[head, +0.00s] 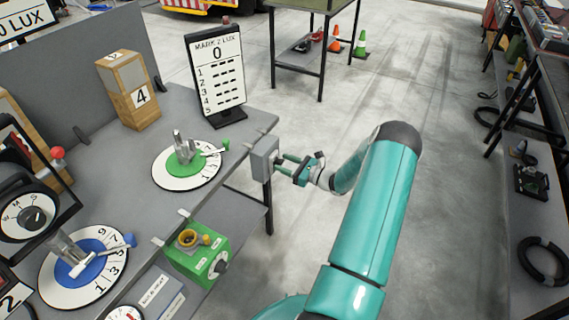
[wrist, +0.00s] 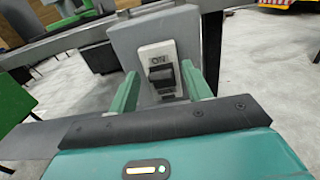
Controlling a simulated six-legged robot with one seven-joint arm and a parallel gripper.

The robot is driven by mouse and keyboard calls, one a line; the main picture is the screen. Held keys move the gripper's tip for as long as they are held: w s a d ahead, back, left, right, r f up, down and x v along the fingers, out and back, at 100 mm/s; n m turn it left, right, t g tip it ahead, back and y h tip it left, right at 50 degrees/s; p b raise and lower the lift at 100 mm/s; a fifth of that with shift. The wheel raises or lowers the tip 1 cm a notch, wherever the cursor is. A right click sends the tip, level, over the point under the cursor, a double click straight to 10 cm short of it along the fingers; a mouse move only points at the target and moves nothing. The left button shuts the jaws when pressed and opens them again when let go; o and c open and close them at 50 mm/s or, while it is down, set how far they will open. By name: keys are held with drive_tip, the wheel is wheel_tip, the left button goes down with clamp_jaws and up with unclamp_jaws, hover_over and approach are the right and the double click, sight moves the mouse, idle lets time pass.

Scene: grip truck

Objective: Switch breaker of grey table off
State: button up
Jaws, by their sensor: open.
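The grey table (head: 205,116) stands at the left in the head view. A grey breaker box (head: 264,158) is fixed to its right edge, and the box fills the upper middle of the wrist view (wrist: 150,35). A black rocker switch (wrist: 162,76) sits on a white plate marked "ON" on the box's face. My gripper (head: 281,166) is at the box, with its teal fingers pointing at the face. In the wrist view my open gripper (wrist: 162,82) has one finger on each side of the switch plate. Whether the fingers touch the box I cannot tell.
Dials and a "MARK 2 LUX" board (head: 216,68) stand on the table. A shelf (head: 545,60) lines the right side.

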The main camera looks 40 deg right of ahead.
drive_tip(key=shift+w+a, duration=0.1)
drive_tip(key=shift+w, duration=0.2)
drive_tip(key=c, duration=1)
